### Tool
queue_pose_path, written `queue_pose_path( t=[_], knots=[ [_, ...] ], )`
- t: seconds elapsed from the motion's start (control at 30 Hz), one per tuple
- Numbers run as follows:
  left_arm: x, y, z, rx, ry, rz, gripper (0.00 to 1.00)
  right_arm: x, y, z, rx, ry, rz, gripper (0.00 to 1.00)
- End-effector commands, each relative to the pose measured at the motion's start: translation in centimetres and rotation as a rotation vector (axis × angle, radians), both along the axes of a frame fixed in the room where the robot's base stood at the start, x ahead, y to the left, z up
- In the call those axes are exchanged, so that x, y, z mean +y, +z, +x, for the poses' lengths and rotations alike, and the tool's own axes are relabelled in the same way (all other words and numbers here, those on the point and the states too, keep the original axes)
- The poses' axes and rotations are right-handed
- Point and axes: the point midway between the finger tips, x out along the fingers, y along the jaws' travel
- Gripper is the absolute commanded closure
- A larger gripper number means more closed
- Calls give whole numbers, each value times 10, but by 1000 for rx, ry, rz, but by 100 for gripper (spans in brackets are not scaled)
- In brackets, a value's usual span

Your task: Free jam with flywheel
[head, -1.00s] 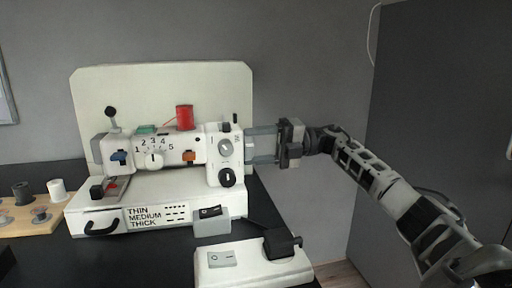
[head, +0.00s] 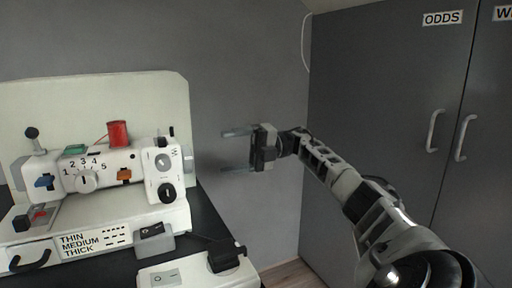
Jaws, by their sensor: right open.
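The white sewing machine (head: 110,175) stands on the dark table at the left. A narrow grey part at its right end, which looks like the flywheel (head: 187,163), shows edge-on. A red thread spool (head: 118,133) sits on top, with thread running down to the left. My right gripper (head: 224,151) is open and empty, to the right of the machine. Its fingers point left toward the flywheel, with a clear gap between. The needle area is small, and I cannot make out a jam there. My left gripper is not in view.
A white foot pedal unit with a switch (head: 165,278) lies at the front of the table (head: 212,225). A pale board (head: 35,100) stands behind the machine. Grey cupboards (head: 390,110), one labelled ODDS, fill the right side.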

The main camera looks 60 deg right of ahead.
Motion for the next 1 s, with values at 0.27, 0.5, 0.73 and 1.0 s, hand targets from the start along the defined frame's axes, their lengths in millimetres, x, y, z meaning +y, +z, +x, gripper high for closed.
queue_pose_path(
  t=[0.27, 0.5, 0.73, 1.0],
  knots=[
    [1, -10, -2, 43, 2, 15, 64, -45, 2, -24, -7, -3, 3, 21],
    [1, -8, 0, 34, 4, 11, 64, -59, 0, -31, -4, -3, -1, 21],
    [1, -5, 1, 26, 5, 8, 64, -63, 0, -34, -1, 1, 0, 21],
    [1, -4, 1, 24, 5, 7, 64, -62, 0, -35, 0, 1, 0, 21]
  ],
)
